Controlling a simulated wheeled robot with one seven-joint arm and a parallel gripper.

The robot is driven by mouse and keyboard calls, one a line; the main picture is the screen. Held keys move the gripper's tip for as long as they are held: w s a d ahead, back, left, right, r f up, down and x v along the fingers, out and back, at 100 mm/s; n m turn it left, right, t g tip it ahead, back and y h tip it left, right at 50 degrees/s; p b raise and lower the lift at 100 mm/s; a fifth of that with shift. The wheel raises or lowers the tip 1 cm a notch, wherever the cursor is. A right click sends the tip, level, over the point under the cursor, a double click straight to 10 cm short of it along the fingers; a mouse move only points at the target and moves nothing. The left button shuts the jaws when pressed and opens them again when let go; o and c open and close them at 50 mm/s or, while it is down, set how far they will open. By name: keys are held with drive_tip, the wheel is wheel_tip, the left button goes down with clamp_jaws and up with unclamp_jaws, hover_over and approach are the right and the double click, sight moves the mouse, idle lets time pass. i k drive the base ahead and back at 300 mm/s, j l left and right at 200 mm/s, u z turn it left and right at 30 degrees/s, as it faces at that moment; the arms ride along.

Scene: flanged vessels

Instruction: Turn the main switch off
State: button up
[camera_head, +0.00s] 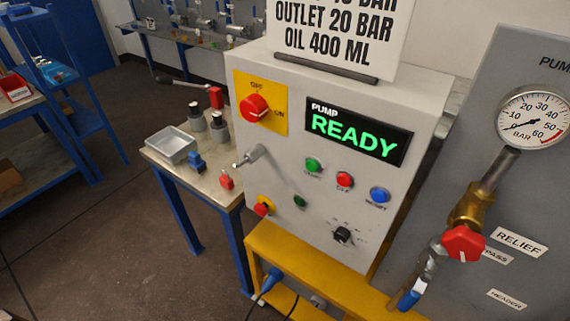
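The main switch (254,108) is a red rotary knob on a yellow plate (277,97), at the upper left of the grey control box's front. OFF is printed above the knob and ON to its right. The knob's pale mark points right and slightly down, toward ON. Nothing covers the knob. My gripper is not in view.
The box (325,185) also carries a lit READY display (357,132), several buttons and a protruding grey lever (250,156) below the switch. A small bench (187,167) with a tray stands left. A gauge (533,121) and red-handled valve (463,243) are right.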

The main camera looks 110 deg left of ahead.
sight(254, 108)
drive_tip(key=u, duration=3)
